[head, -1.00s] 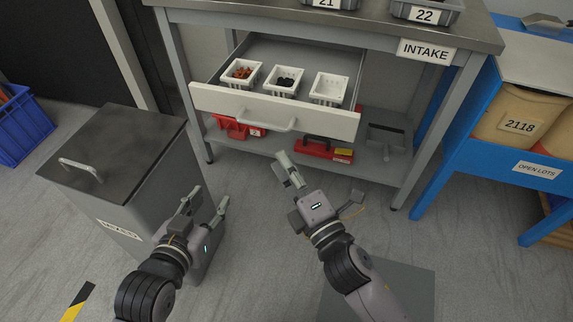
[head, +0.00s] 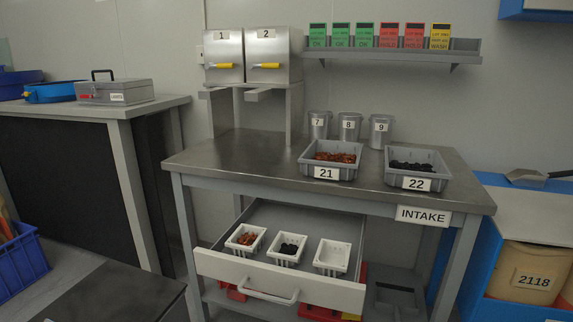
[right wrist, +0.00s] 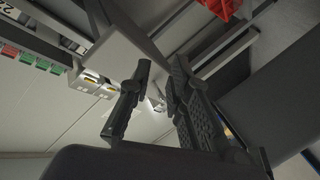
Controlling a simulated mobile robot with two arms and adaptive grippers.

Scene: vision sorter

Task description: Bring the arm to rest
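My right gripper (right wrist: 161,78) shows in the right wrist view. Its two dark fingers stand apart with a gap between them, and nothing is seen held. Neither arm shows in the head view, so my left gripper is hidden. The drawer (head: 222,265) under the intake table (head: 240,160) stands pulled out. In it are three white bins: one with orange-brown pieces (head: 245,239), one with dark pieces (head: 288,249), and one that looks empty (head: 332,257).
Grey trays 21 (head: 331,160) and 22 (head: 417,169) hold pieces on the table. Tins stand behind them, dispensers (head: 245,55) at left, a card shelf (head: 395,50) above. A lidded dark bin (head: 115,295) is at lower left, a blue stand (head: 480,270) at right.

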